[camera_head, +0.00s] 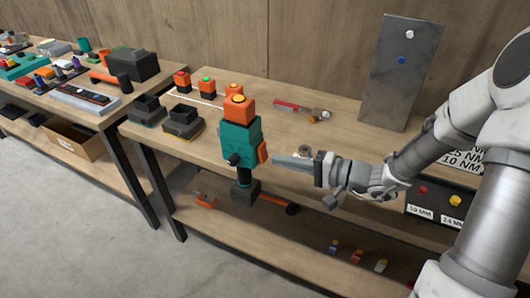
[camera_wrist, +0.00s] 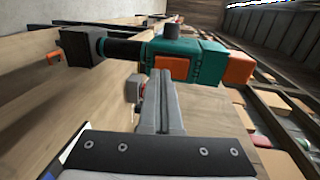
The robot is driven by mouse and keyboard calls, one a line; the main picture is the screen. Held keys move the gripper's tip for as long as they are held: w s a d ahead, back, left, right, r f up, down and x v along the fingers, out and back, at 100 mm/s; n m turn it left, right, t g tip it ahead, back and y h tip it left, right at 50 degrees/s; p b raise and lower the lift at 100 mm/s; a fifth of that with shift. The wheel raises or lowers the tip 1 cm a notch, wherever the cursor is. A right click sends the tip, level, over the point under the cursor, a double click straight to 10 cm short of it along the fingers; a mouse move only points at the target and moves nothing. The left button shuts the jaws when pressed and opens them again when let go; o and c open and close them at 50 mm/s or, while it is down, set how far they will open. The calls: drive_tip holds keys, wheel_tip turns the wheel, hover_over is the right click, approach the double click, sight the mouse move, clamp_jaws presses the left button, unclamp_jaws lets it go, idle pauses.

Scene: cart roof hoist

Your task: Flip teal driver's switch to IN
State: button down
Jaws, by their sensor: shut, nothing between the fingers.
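The teal driver (camera_head: 238,143) stands upright at the front edge of the middle bench, with an orange top and a dark block at its lower end. It lies sideways across the wrist view (camera_wrist: 205,57). An orange panel (camera_wrist: 171,68) sits on the side facing my gripper, and a dark round knob (camera_wrist: 173,31) sticks out of another side. I cannot tell which part is the switch or how it is set. My gripper (camera_head: 276,161) is shut and empty, its fingertips close to the orange panel; contact is unclear. The fingers also show in the wrist view (camera_wrist: 159,78).
A grey upright panel (camera_head: 402,70) stands at the back right. A second bench (camera_head: 165,80) at left holds several tools. The lower shelf (camera_head: 240,235) holds small coloured items.

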drive_tip(key=shift+b+x, duration=0.5)
drive_tip(key=shift+x, duration=0.5)
idle(0.3)
drive_tip(key=shift+d, duration=0.1)
drive_tip(key=v, duration=0.7)
idle(0.5)
idle(0.3)
